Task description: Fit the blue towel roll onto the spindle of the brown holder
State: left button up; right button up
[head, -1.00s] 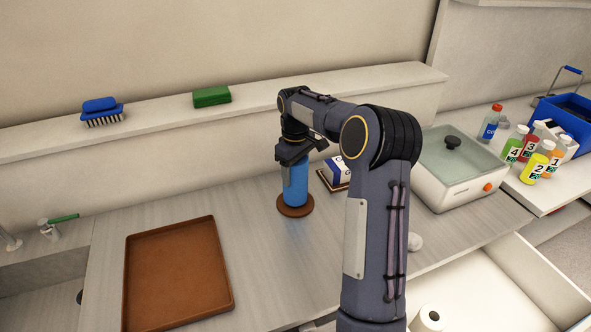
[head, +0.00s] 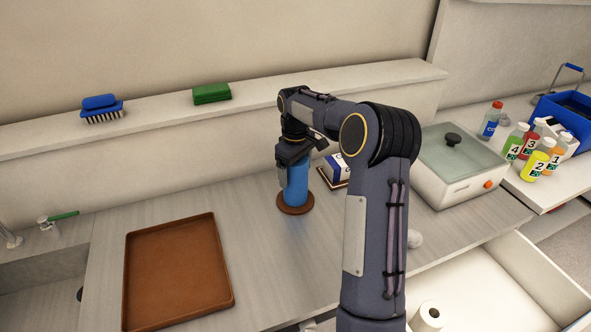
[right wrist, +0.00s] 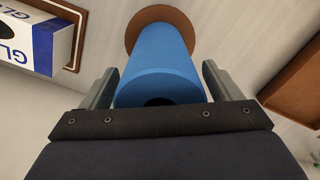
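The blue towel roll (head: 297,184) stands upright over the round brown base of the holder (head: 296,209) on the counter. In the right wrist view the roll (right wrist: 160,62) shows its near end with a dark hole, and the brown base (right wrist: 140,22) lies beyond it. The spindle is hidden. My right gripper (head: 288,176) is above the roll with its fingers on either side. In the right wrist view the gripper (right wrist: 160,80) appears open, with narrow gaps beside the roll. My left gripper is out of view.
A brown tray (head: 178,270) lies to the left. A blue-and-white box (head: 336,169) stands close right of the holder, with a lidded white appliance (head: 455,190) farther right. An open drawer holding a white roll (head: 428,316) is at front right.

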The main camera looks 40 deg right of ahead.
notch_tip(320, 180, up, 8)
jog(key=shift+f, duration=0.1)
jog(key=shift+s+a+r, duration=0.15)
jog(key=shift+s+r, duration=0.05)
jog(key=s+a+r+m+t+y, duration=0.2)
jog(key=s+a+r+t, duration=0.15)
jog(key=s+a, duration=0.95)
jog(key=s+a+f+m+t+y, duration=0.1)
jog(key=s+a+f, duration=0.2)
jog(key=s+a, duration=0.2)
jog(key=s+a+f+m+t, duration=0.1)
jog(key=s+a+f, duration=0.3)
jog(key=s, duration=0.6)
jog(key=shift+a+y, duration=0.4)
jog(key=shift+a, duration=0.05)
jog(key=shift+s, duration=0.1)
